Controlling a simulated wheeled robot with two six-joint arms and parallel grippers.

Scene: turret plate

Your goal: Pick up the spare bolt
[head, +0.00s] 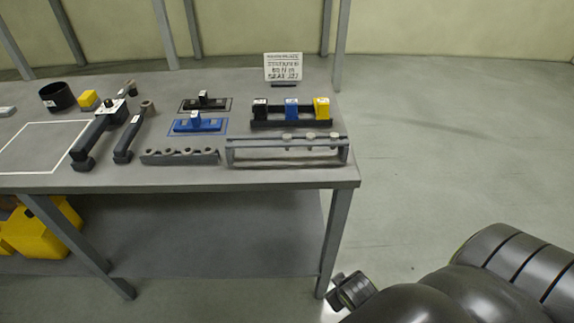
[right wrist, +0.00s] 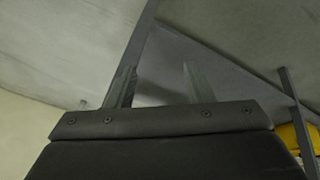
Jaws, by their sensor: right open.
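A grey rail rack (head: 235,158) stands at the table's front right. Three pale round bolt-like heads (head: 311,138) show along its top; I cannot tell which one, if any, is the spare bolt. A low dark holder (head: 180,158) with several round tops or holes sits to its left. My right arm comes in at the lower right, below and to the right of the table. In the right wrist view my right gripper (right wrist: 157,80) is open, its two fingers apart with nothing between them. My left gripper is not in view.
The table (head: 262,184) has a front edge and a leg (head: 336,240) near my right arm. Black, blue and yellow blocks (head: 291,108) sit behind the rack, with a sign (head: 283,67) farther back. Dark tools (head: 98,135) lie left. Floor to the right is clear.

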